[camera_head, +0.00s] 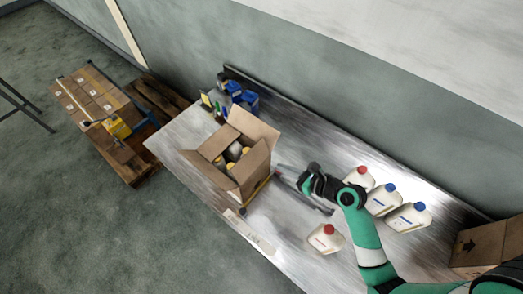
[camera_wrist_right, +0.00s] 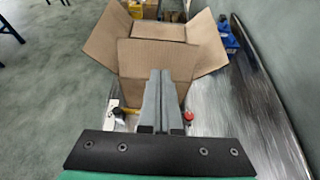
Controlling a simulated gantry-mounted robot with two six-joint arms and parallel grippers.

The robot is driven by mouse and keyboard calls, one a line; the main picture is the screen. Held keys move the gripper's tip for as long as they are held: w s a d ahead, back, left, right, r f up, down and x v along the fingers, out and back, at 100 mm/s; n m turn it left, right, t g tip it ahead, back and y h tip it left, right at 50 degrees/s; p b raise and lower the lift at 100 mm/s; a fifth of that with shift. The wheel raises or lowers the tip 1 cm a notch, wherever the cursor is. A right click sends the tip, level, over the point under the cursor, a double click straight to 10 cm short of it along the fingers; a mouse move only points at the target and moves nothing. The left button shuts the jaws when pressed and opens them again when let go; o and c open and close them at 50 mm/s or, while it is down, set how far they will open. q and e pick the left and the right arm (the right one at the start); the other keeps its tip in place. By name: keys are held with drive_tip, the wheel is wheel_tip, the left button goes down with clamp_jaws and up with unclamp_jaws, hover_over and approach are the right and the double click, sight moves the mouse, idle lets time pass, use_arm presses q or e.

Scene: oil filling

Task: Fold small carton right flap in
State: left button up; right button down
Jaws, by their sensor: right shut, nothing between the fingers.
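The small brown carton (camera_head: 253,172) stands open on the metal table, with bottles inside it. It also shows in the right wrist view, where the near flap (camera_wrist_right: 150,58) stands up facing my right gripper and the side flaps (camera_wrist_right: 104,32) spread outward. My right gripper (camera_head: 283,172) is to the right of the carton in the head view, its fingers pointing at the carton. In the wrist view its fingers (camera_wrist_right: 160,78) are together and empty, overlapping the near flap. Whether they touch it I cannot tell. My left gripper is not in view.
White bottles with red and blue caps (camera_head: 384,199) stand on the table right of my gripper, one red-capped bottle (camera_head: 326,239) nearer the front edge. Blue containers (camera_head: 246,101) stand behind the carton. Another brown box (camera_head: 484,243) is at the right end.

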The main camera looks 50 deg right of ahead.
drive_tip(key=b, duration=0.2)
approach(248, 154)
drive_tip(key=x, duration=0.6)
drive_tip(key=shift+w+f, duration=0.25)
drive_tip(key=shift+f, duration=0.1)
drive_tip(key=shift+w, duration=0.1)
drive_tip(key=shift+w, duration=0.1)
